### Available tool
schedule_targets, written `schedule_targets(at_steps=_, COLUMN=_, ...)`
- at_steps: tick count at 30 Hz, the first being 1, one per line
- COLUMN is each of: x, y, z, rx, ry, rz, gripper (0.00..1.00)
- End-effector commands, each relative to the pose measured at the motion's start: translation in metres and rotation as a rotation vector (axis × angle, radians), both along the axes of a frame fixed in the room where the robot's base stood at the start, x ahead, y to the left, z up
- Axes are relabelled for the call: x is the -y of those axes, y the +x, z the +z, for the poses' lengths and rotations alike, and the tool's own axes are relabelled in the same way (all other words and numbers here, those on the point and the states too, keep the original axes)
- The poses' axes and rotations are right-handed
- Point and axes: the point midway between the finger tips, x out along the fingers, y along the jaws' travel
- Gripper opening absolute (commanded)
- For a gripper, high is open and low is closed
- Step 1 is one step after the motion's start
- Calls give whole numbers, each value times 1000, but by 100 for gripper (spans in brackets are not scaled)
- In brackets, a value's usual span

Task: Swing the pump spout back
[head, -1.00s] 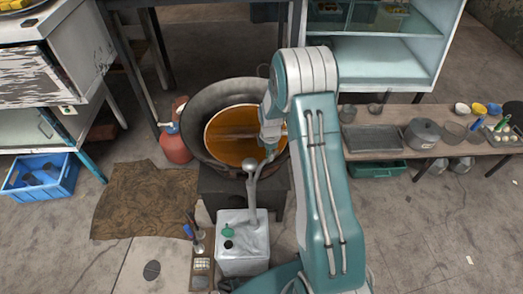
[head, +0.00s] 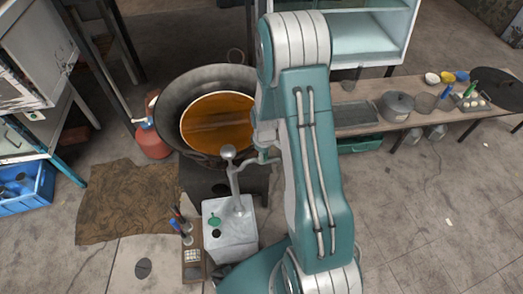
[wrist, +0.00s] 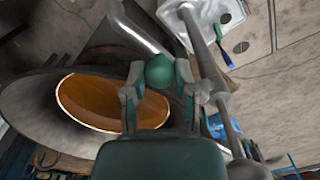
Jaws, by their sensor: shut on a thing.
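The pump (head: 237,190) stands upright on the white canister (head: 232,240), with a grey round knob on top. Its spout (head: 254,162) reaches right from the column to my gripper (head: 266,150), low beside the wok's right front side. In the wrist view my gripper (wrist: 160,85) is shut on the green end of the spout (wrist: 160,72). The pump column (wrist: 208,60) runs just right of the fingers there, and the white canister (wrist: 205,18) is at the top. The wok (head: 170,100) holds amber liquid (head: 215,122). My arm hides part of the wok's right side.
A dark stand bears the wok. A red gas bottle (head: 152,142) stands to its left, and a small rack of tools (head: 193,262) sits left of the canister. A low bench (head: 420,110) with pots and bowls stands at right. Floor at front right is clear.

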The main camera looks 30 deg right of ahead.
Motion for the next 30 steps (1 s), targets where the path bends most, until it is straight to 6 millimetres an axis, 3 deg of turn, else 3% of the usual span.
schedule_targets(at_steps=22, x=-4, y=-11, z=-1, rx=-3, ry=1, rz=-91, gripper=0)
schedule_targets(at_steps=23, x=-4, y=-11, z=-1, rx=-3, ry=1, rz=-91, gripper=40)
schedule_targets(at_steps=25, x=-4, y=-11, z=-1, rx=-3, ry=1, rz=-91, gripper=71)
schedule_targets(at_steps=30, x=-4, y=-11, z=0, rx=-1, ry=0, rz=-91, gripper=71)
